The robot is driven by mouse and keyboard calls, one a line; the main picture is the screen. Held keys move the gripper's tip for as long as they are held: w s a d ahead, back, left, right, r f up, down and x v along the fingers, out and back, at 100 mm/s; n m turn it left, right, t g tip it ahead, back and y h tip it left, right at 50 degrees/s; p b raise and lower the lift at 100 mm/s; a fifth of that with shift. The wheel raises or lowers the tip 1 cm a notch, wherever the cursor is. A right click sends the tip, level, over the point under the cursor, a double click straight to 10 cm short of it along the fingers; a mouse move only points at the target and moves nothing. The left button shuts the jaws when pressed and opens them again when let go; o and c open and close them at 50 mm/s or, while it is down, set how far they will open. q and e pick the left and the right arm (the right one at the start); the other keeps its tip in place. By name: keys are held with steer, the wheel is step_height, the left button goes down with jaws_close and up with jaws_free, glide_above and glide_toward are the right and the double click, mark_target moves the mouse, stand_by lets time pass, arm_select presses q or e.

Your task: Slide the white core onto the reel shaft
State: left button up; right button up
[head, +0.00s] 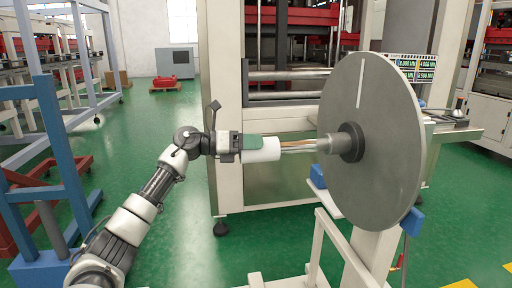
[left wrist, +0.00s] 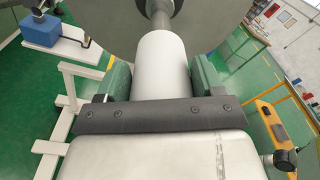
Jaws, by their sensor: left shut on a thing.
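The white core (head: 264,149) is a short smooth tube, held level in my left gripper (head: 250,143), whose green fingers are shut on it. In the left wrist view the core (left wrist: 162,65) lies between the two green finger pads and points away toward the reel. The reel shaft (head: 300,146) sticks out leftward from a grey hub on a large grey disc (head: 375,140). The core's far end meets the shaft's free end in the head view and they look roughly in line. I cannot tell whether the shaft tip is inside the core. My right gripper is out of view.
A pale reel stand (head: 345,250) with blue parts carries the disc. Behind it is a large machine frame (head: 225,110) with rollers. A blue post and red rack (head: 60,150) stand at the left. Green floor between them is open.

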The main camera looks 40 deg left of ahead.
mark_target(274, 142)
arm_select(q)
steer(key=shift+b+v, duration=0.75)
steer(key=shift+v, duration=0.4)
steer(key=shift+f, duration=0.1)
stand_by(0.8)
steer(key=shift+r+p+x, duration=0.2)
steer(key=shift+p+x, duration=1.8)
steer(key=shift+x, duration=0.75)
steer(key=shift+p+x, duration=0.75)
steer(key=shift+x, duration=0.6)
steer(key=shift+r+p+x, duration=0.15)
steer(key=shift+p+x, duration=0.2)
steer(key=shift+x, duration=0.45)
steer(key=shift+r+p+x, duration=0.15)
steer(key=shift+p+x, duration=0.15)
steer(key=shift+x, duration=0.55)
steer(key=shift+a, duration=0.2)
